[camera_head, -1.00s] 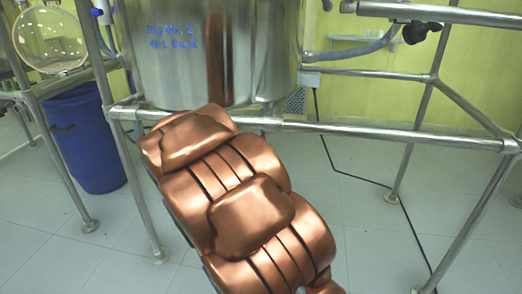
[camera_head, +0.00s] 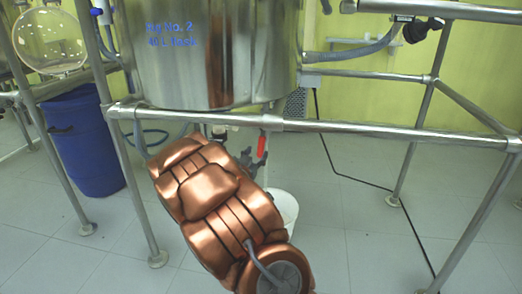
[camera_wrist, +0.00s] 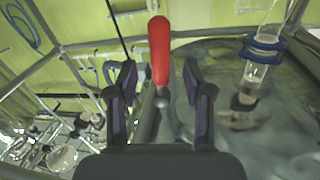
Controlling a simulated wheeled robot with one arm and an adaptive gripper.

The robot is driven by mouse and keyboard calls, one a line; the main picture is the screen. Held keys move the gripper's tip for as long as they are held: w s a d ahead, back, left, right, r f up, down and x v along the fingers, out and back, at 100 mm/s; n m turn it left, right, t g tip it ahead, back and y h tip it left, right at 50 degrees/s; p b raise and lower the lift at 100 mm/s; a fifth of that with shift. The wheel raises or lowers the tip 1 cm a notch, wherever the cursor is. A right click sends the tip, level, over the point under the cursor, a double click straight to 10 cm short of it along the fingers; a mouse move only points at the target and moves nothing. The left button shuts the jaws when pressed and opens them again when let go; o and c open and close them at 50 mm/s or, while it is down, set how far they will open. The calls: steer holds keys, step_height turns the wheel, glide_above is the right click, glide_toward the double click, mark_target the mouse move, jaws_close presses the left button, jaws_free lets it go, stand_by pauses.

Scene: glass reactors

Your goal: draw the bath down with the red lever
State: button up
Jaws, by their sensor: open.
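The bath is a shiny steel vessel (camera_head: 215,60) with blue handwriting, held in a tube frame. The red lever (camera_head: 261,146) hangs below its underside in the head view, just under the front rail. In the wrist view the red lever (camera_wrist: 159,50) stands upright in the picture between my two dark fingers, with visible gaps on both sides. My gripper (camera_wrist: 159,78) is open and holds nothing. In the head view my gripper (camera_head: 247,160) shows small and dark beside the lever, partly hidden by my copper arm. The valve body is mostly hidden there.
A white bucket (camera_head: 287,207) stands on the floor below the lever, partly behind my arm. The steel front rail (camera_head: 370,130) runs above my gripper. A blue bin (camera_head: 85,140) stands left. A black cable crosses the open floor at right.

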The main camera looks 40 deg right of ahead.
mark_target(260, 149)
steer(key=shift+b+x, duration=0.8)
steer(key=shift+x, duration=1.9)
jaws_close()
